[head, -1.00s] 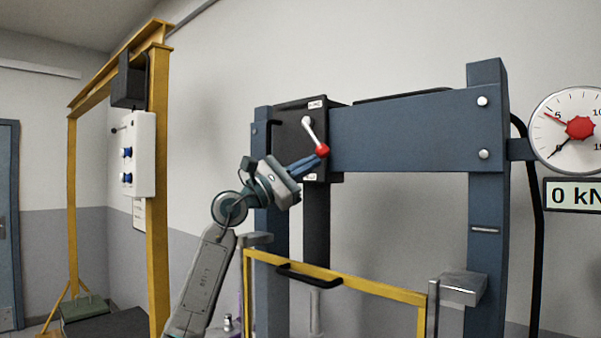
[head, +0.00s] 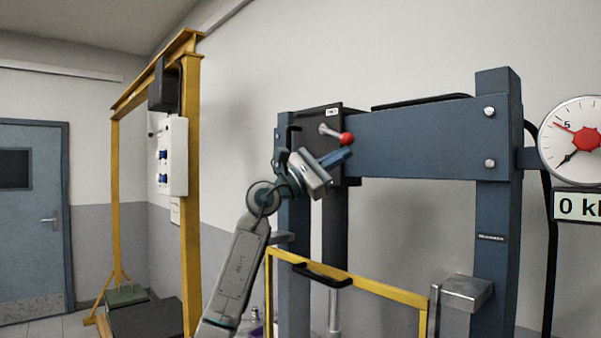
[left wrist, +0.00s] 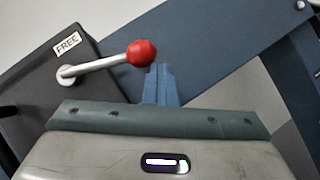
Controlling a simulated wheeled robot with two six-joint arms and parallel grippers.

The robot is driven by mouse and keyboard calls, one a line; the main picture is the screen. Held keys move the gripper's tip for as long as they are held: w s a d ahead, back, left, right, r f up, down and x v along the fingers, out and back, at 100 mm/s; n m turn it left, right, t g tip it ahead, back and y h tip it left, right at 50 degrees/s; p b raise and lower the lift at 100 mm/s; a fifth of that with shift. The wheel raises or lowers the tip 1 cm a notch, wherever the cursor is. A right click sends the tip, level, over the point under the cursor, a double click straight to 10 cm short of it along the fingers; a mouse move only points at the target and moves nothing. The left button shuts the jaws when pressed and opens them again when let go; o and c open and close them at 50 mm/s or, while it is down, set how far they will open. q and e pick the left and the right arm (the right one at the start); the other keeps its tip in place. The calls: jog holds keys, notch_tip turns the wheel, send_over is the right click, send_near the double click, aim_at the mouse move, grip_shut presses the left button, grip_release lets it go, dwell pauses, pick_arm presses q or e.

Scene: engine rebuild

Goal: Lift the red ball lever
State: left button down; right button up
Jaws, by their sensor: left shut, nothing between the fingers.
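The red ball (head: 347,138) tops a pale lever (head: 328,130) on the black box (head: 345,168) of a blue press frame. The lever points right and slightly down in the head view. In the left wrist view the ball (left wrist: 141,53) and lever (left wrist: 95,66) show beside a "FREE" label (left wrist: 67,43). My left gripper (head: 342,157) is shut and empty, its blue fingers just below the ball. In the left wrist view the fingertips (left wrist: 160,76) are close by the ball's lower right; I cannot tell whether they touch. My right gripper is not in view.
The blue crossbeam (head: 420,140) runs behind the fingers. A yellow guard rail (head: 385,288) with a black handle (head: 322,275) stands below. A dial gauge (head: 561,140) and a kN display (head: 580,206) are at right. A yellow gantry (head: 190,230) with a white control box (head: 172,157) stands left.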

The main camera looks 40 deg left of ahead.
pick_arm(q)
jog(key=shift+r, duration=0.1)
dwell(0.3)
jog(key=s+a+f+b, duration=0.1)
jog(key=s+f+b, duration=0.7)
jog(key=f+b, duration=0.2)
jog(key=shift+s+a+b, duration=0.15)
jog(key=shift+s+b, duration=0.1)
jog(key=shift+b, duration=0.15)
jog(key=shift+f, duration=0.1)
dwell(0.4)
